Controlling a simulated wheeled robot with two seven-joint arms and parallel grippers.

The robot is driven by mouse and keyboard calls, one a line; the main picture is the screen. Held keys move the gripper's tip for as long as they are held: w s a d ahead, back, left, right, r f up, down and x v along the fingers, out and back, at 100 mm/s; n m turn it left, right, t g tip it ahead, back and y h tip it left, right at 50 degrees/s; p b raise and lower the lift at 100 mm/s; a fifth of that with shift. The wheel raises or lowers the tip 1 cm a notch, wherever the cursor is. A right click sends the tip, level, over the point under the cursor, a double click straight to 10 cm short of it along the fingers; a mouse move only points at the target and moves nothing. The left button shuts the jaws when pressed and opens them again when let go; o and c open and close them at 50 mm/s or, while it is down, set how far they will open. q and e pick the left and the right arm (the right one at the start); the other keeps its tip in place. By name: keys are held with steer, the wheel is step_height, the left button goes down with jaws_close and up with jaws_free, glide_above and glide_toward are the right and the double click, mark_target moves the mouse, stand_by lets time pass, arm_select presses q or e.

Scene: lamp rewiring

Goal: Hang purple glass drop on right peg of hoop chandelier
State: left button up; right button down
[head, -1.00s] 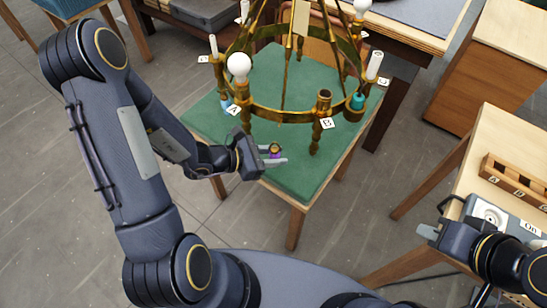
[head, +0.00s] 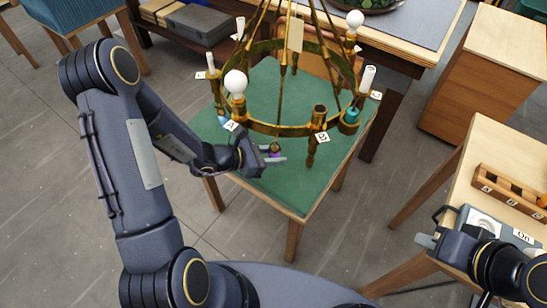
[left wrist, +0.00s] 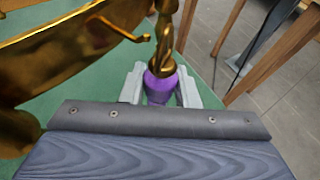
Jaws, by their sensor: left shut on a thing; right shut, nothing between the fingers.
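The purple glass drop (left wrist: 160,88) has a brass-coloured top and sits between the pale fingers of my left gripper (head: 275,158), which is shut on it. In the head view only a small purple patch (head: 275,153) shows. The brass hoop chandelier (head: 280,129) stands over the green table, and the drop is below its front rim, between tags A and B. In the left wrist view a curved brass peg (left wrist: 118,30) sticks out near a brass stem above the drop. I cannot tell whether they touch. My right gripper (head: 426,241) is shut and empty at the right.
A wooden table (head: 480,150) at right holds a slotted wooden block (head: 510,188) and a grey switch device (head: 485,220). The green tabletop (head: 290,195) is clear in front.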

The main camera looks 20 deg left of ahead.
arm_select(q)
steer(key=shift+w+a, duration=0.15)
steer(key=shift+w, duration=1.45)
steer(key=shift+f+b, duration=0.1)
steer(key=shift+b, duration=0.2)
steer(key=shift+w+f+b, duration=0.15)
steer(key=shift+f+b, duration=0.45)
steer(key=shift+b, duration=0.1)
steer(key=o, duration=1)
